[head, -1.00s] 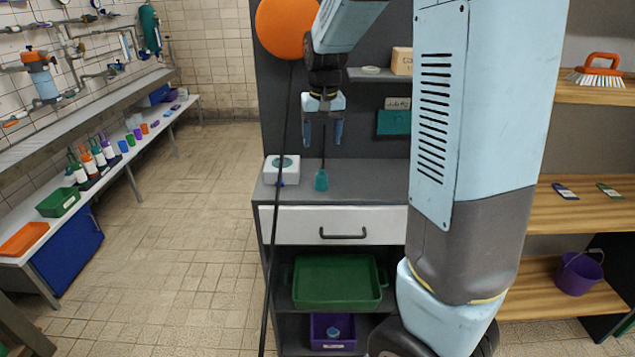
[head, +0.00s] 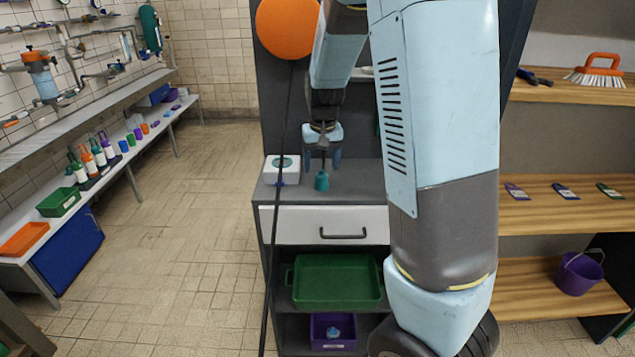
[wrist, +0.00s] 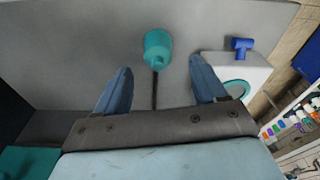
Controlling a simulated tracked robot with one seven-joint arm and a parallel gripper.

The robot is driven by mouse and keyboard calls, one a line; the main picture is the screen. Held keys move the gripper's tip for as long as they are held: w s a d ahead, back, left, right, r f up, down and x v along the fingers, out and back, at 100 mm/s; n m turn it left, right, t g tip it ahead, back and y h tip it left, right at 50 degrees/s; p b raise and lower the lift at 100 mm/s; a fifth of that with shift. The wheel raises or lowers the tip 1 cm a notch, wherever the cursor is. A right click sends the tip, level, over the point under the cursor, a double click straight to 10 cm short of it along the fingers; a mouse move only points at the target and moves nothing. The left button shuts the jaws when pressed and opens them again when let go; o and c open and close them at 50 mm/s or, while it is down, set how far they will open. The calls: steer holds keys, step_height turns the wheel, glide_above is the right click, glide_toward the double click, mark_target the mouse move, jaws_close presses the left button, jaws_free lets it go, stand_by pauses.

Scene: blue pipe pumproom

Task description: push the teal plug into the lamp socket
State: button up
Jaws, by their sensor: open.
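The teal plug (head: 321,181) stands on the grey worktop near its front edge, with a dark cord coming from it. My gripper (head: 322,163) is open and points down just above the plug. In the wrist view the plug (wrist: 158,48) lies just beyond the gap between my open fingers (wrist: 161,68), and the cord runs back between them. Neither finger appears to touch the plug. The white box with a teal ring (head: 292,162), seemingly the lamp socket, stands left of the plug. In the wrist view the box (wrist: 225,62) is at the right, partly hidden by a finger.
A blue T-shaped piece (wrist: 241,45) is on the box's front side. Below are a white drawer (head: 300,226) and a green tray (head: 337,300). Open floor lies to the left.

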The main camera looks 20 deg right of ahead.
mark_target(321, 173)
steer(key=f, duration=0.5)
steer(key=shift+w+d, duration=0.1)
steer(key=shift+w, duration=0.15)
steer(key=shift+c, duration=0.4)
steer(key=c, duration=1)
steer(key=shift+r, duration=0.1)
step_height(321, 173, up, 18)
